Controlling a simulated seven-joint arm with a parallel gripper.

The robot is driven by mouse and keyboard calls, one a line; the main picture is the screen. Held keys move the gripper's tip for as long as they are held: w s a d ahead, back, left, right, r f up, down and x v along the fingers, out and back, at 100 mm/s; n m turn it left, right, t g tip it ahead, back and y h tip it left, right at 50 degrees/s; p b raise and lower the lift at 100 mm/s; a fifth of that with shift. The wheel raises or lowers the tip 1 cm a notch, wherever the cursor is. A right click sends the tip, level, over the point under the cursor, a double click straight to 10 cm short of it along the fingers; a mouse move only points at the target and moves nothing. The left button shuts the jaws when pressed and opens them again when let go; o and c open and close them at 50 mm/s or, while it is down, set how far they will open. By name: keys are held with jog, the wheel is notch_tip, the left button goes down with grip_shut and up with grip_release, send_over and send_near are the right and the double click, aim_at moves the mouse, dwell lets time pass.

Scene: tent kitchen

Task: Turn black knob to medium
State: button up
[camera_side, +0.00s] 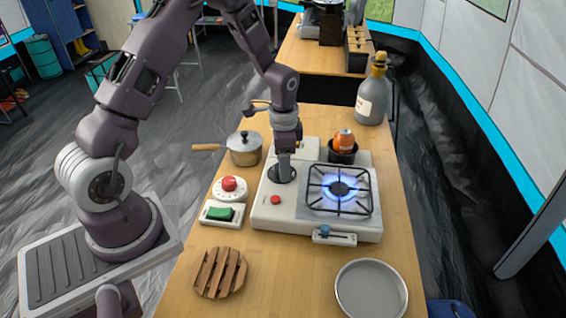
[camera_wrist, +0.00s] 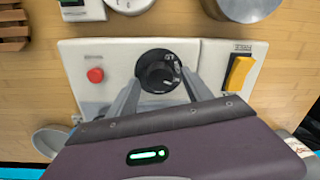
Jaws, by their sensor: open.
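The black knob (camera_wrist: 157,71) sits on the white top of the stove unit, with white markings on its face. It also shows as a dark disc in the side view (camera_side: 279,176), partly hidden by my gripper. My gripper (camera_wrist: 163,88) is open, with one finger on each side of the knob's near part in the wrist view. I cannot tell whether the fingers touch it. In the side view my gripper (camera_side: 284,166) points straight down over the knob. The stove (camera_side: 262,213) has a lit blue flame under its black grate.
A red button (camera_wrist: 95,75) and an orange switch (camera_wrist: 240,73) flank the knob. A lidded pot (camera_side: 244,154), a red knob (camera_side: 229,184), a green switch (camera_side: 220,214), a wooden trivet (camera_side: 220,273), a plate (camera_side: 371,290) and a bottle (camera_side: 372,97) stand around.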

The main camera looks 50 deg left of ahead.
jog(key=shift+f, duration=0.1)
jog(key=shift+c, duration=0.4)
grip_shut()
jog(key=n, duration=0.3)
jog(key=shift+n, duration=0.4)
jog(key=shift+w+a+n, duration=0.1)
jog(key=shift+n, duration=1.8)
jog(key=shift+o, duration=0.4)
grip_release()
